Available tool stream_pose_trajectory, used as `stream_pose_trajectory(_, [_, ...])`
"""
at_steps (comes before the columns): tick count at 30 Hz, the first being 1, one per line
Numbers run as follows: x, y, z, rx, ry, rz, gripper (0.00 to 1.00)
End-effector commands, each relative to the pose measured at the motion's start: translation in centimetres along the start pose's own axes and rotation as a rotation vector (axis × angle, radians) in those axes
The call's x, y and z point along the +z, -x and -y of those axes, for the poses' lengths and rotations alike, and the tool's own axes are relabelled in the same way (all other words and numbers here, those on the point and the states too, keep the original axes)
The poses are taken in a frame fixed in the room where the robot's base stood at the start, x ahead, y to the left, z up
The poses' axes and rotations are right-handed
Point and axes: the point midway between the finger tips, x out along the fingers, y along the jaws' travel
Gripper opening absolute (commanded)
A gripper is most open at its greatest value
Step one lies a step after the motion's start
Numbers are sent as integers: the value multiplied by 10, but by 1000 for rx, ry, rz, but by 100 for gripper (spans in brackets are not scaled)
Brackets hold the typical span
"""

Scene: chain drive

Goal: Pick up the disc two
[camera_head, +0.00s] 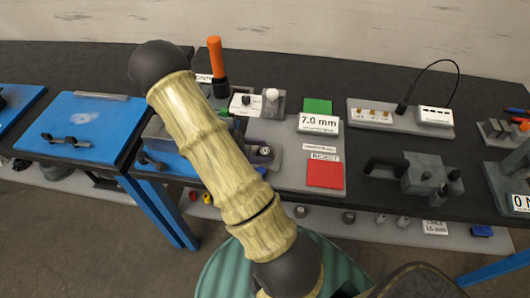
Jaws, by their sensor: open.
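I cannot pick out which item is disc two. A small round dark part (265,151) sits on a grey fixture just right of my arm. Several small round grey parts, one of them here (300,211), lie on the low shelf under the bench. My arm rises from the bottom centre to a black joint at upper left and hides part of the bench. My gripper cannot be made out in this view, and no held thing shows.
A grey board (275,133) carries a red reject pad (325,174), a green pad (317,106) and a 7.0 mm display (318,124). An orange-handled tool (215,58) stands upright behind. A grey clamp fixture (425,175) is at right; a blue bench (75,125) is at left.

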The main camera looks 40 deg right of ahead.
Motion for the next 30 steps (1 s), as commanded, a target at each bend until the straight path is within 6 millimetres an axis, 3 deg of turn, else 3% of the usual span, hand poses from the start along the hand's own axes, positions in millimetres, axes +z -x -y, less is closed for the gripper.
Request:
stream_pose_trajectory(17, [0, -5, 0, 1, 1, 0, 53])
stream_pose_trajectory(26, [0, -5, 0, 1, 1, 0, 0])
stream_pose_trajectory(30, [0, -5, 0, 1, 0, 1, 0])
